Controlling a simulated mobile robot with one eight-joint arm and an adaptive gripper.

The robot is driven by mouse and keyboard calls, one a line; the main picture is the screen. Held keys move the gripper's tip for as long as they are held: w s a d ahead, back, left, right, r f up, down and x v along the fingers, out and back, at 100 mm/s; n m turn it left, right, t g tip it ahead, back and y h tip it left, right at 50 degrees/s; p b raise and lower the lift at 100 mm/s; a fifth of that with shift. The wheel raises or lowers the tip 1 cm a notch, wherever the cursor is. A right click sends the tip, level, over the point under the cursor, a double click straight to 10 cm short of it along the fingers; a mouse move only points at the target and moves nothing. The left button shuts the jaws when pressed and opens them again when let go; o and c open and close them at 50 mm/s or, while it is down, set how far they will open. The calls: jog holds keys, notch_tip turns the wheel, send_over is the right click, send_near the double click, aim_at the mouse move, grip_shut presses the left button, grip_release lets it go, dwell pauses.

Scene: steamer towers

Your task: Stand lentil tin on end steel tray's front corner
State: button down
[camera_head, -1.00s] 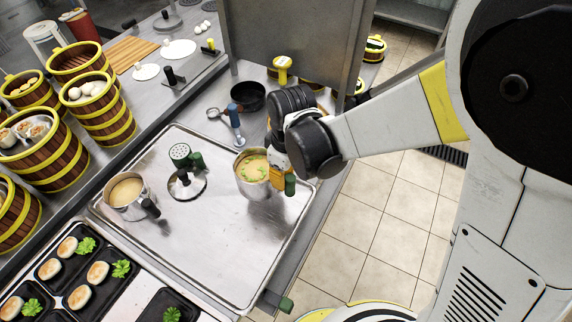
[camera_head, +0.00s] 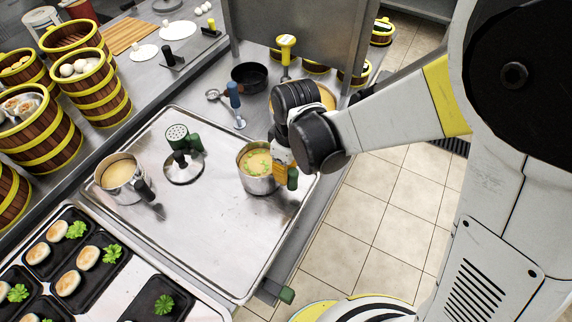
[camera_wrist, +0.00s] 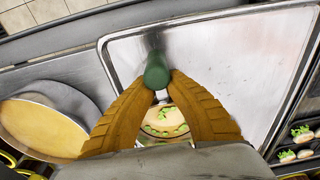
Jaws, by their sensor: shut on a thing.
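A steel tin of yellow-orange soup with green garnish (camera_head: 255,161) is over the right part of the steel tray (camera_head: 205,238). Its green handle (camera_wrist: 156,71) is between my gripper's fingers. My gripper (camera_head: 287,176) is shut on that handle, at the tin's right side. The garnished soup also shows below the fingers in the wrist view. I cannot tell whether the tin's base touches the tray. A second steel tin of plain tan soup (camera_head: 119,172) stands at the tray's left, its dark handle pointing right. No label shows which one is lentil.
The tray's front and middle are clear. Black food trays (camera_head: 95,268) sit at front left. A steel panel (camera_head: 292,32) rises behind.

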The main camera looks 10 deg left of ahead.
jog(key=shift+f+b, duration=0.4)
jog(key=shift+f, duration=0.05)
dwell(0.6)
jog(key=c, duration=1.4)
grip_release()
jog(key=shift+c, duration=0.2)
jog(key=r, duration=0.8)
jog(key=d+r, duration=0.1)
jog(key=r, duration=0.3)
jog(key=shift+s, duration=0.15)
